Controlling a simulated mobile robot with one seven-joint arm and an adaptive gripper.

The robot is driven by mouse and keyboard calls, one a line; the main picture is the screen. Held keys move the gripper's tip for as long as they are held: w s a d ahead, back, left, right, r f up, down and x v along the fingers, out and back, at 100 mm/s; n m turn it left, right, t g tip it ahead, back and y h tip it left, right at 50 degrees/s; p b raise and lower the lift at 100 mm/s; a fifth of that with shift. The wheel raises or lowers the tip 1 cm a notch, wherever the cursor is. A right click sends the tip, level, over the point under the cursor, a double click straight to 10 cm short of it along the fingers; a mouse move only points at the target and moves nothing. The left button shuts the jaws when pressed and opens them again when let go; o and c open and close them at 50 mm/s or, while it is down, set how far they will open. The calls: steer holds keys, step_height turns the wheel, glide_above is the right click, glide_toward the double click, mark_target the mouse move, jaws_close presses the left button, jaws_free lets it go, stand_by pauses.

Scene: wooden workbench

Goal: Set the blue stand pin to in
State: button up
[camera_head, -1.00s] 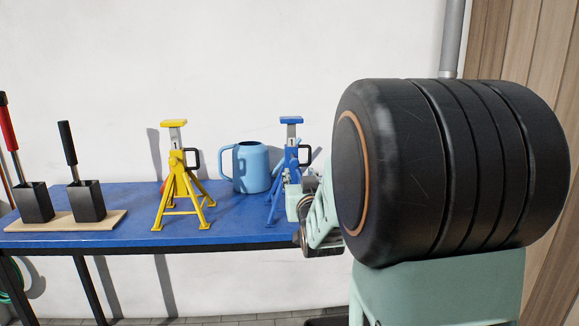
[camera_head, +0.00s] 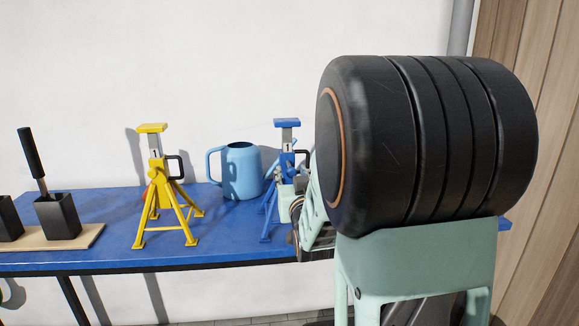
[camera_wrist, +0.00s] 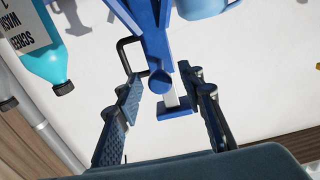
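The blue stand (camera_head: 287,123) stands upright on the blue bench at the right, partly hidden behind my arm. A black loop handle (camera_head: 304,156) sticks out from the right side of its neck; I take it for the pin's handle. In the wrist view the stand (camera_wrist: 155,32) appears upside down, with the black loop (camera_wrist: 121,48) at its left and a blue round knob (camera_wrist: 158,82) in front. My gripper (camera_wrist: 162,76) is open, with one finger on each side of the knob and column. I cannot tell whether either finger touches, or how deep the pin sits.
A yellow stand (camera_head: 163,190) and a light blue watering can (camera_head: 242,172) stand left of the blue stand. Black boxes (camera_head: 57,217) sit on a board at the far left. A turquoise bottle (camera_wrist: 45,45) shows in the wrist view. The bench front (camera_head: 110,242) is clear.

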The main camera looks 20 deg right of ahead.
steer(key=shift+w+d, duration=0.1)
steer(key=shift+w, duration=0.25)
steer(key=shift+c, duration=0.4)
jaws_close()
